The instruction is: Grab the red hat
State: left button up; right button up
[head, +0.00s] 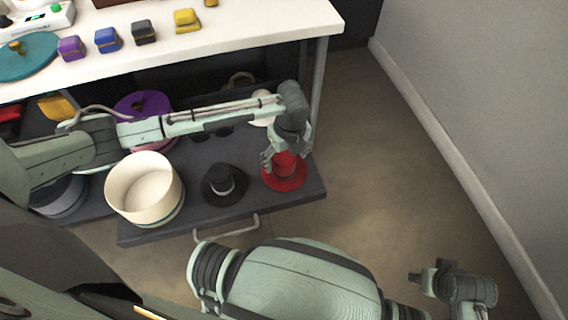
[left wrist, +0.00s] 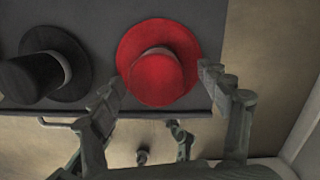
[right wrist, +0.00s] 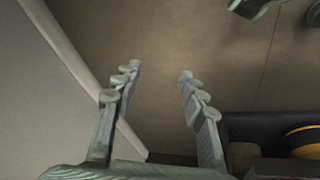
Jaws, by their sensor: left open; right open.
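The red hat (head: 283,178) sits upright on the right end of the pulled-out drawer (head: 240,225). It also shows in the left wrist view (left wrist: 158,72), with its brim and round crown in full sight. My left gripper (head: 280,158) is above the hat, and its fingers partly cover the crown in the head view. In the left wrist view its two open fingers (left wrist: 165,85) are spread on either side of the hat's near part, with nothing held. I cannot tell whether they touch it. My right gripper (right wrist: 158,85) is open and empty, pointing at bare floor.
A black hat (head: 224,184) stands just left of the red hat, and a cream round box (head: 145,188) is farther left. The white tabletop (head: 250,25) overhangs the drawer. Floor to the right is clear up to the wall.

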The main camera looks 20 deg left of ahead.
pick_arm(q)
jog(key=f, duration=0.3)
jog(key=shift+w+a+f, duration=0.1)
jog(key=shift+a+f, duration=0.25)
jog(key=c, duration=1.2)
jog(key=shift+r, duration=0.15)
jog(key=shift+c, duration=0.2)
